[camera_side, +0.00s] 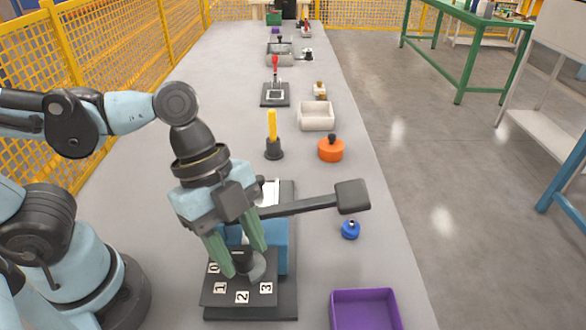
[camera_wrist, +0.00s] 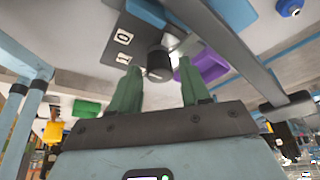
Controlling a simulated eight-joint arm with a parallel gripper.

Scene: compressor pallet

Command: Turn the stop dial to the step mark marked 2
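The stop dial is a dark round knob (camera_side: 246,265) on a black plate (camera_side: 232,293) with white step marks 0, 1, 2 and 3. The mark 2 (camera_side: 242,297) is at the plate's front middle, between 1 and 3. My gripper (camera_side: 242,262) has two green fingers pointing down at the dial, one on each side of the knob. In the wrist view the knob (camera_wrist: 159,66) shows between the fingertips (camera_wrist: 159,68), with gaps beside it, so the gripper is open. Marks 0 and 1 show there too. Which mark the dial points at cannot be told.
A black lever (camera_side: 310,204) with a block end extends right above the blue unit (camera_side: 279,250) behind the dial. A blue knob (camera_side: 350,229) and a purple tray (camera_side: 363,312) are to the right. An orange pot (camera_side: 331,149) and yellow-handled tool (camera_side: 272,135) stand farther back.

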